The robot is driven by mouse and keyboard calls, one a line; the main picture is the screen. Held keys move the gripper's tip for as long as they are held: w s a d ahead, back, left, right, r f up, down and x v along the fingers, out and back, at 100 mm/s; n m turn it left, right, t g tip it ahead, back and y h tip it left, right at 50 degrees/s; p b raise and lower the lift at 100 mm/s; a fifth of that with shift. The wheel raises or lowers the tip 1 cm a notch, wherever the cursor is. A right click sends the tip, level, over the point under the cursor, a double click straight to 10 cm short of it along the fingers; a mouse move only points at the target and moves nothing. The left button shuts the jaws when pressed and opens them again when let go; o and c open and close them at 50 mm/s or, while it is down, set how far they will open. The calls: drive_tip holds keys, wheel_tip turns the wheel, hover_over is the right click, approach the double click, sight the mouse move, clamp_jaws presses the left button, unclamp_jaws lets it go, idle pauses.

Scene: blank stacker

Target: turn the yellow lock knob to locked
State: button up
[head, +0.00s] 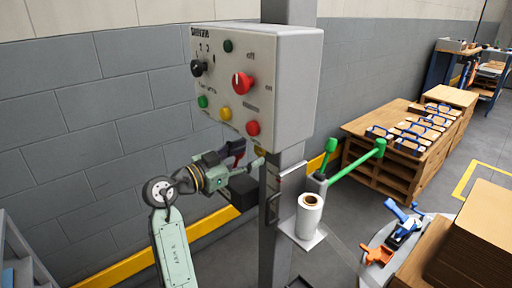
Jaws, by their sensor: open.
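A grey control box (295,95) is mounted on a grey post. A small yellow piece (261,151) shows just under the box at the post and may be the yellow lock knob; its shape and turn are too small to tell. A round yellow button or knob (225,114) also sits low on the box face. My gripper (250,156) is open below the box, its fingertips close to the small yellow piece. I cannot tell whether they touch it.
The box face also carries a black knob (198,68), a red knob (242,84), a green button (203,101) and a red button (252,128). A white roll (309,216) and green-handled levers (357,163) stand right of the post. The block wall is behind.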

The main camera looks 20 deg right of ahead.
sight(258, 150)
drive_tip(key=shift+p+x, duration=0.35)
drive_tip(key=shift+x, duration=1.4)
drive_tip(key=shift+c, duration=0.6)
drive_tip(key=c, duration=1.1)
drive_tip(key=shift+o, duration=0.2)
